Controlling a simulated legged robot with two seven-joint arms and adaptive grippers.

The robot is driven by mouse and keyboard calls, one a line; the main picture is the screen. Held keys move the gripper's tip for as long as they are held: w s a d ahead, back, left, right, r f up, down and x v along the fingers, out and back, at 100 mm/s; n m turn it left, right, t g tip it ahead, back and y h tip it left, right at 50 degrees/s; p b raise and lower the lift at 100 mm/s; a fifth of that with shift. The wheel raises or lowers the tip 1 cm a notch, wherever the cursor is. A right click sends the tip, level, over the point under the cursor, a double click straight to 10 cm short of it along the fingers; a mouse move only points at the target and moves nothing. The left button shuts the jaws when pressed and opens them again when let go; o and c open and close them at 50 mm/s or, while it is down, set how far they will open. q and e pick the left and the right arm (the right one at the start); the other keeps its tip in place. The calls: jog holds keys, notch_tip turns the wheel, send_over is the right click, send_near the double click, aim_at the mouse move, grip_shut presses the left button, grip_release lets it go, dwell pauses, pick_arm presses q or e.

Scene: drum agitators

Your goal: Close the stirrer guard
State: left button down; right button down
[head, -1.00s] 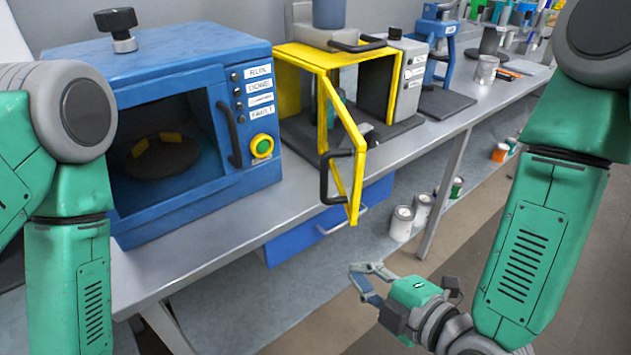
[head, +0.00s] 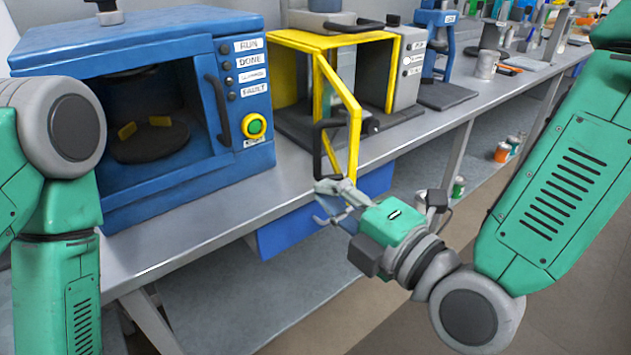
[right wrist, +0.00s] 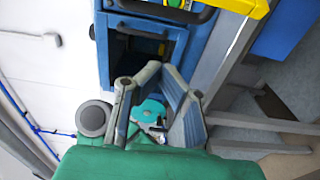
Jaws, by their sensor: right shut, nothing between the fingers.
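The stirrer guard is a yellow frame (head: 290,38) around the stirrer, with a yellow-framed door (head: 354,140) that stands open, swung out over the table's front edge. A black handle (head: 318,152) is on the door. My right gripper (head: 325,196) is shut and empty. In the head view it appears just below the door's lower end and handle; I cannot tell whether it touches them. In the right wrist view my right gripper (right wrist: 148,76) points up the picture, and a yellow piece (right wrist: 240,5) shows at the top edge. My left gripper is out of view.
A blue oven-like box (head: 160,45) with an open dark chamber stands left of the guard. A grey control box (head: 408,65) stands just right of it. Blue stands and cans line the bench (head: 205,225) farther right. A blue drawer (head: 285,232) hangs under the bench.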

aim_at(319, 122)
jog(key=s+a+b+x, duration=0.1)
jog(key=b+x, duration=0.2)
jog(key=x, duration=0.5)
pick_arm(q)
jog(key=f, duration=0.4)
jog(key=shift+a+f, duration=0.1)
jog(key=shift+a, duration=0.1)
pick_arm(e)
jog(key=d, duration=0.1)
jog(key=w+d, duration=0.2)
jog(key=shift+d, duration=0.4)
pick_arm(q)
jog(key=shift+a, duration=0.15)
pick_arm(e)
jog(key=shift+s+a+r, duration=0.1)
jog(key=shift+a, duration=0.1)
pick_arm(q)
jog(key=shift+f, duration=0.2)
pick_arm(e)
jog(key=shift+d+y, duration=0.1)
jog(key=shift+y, duration=0.2)
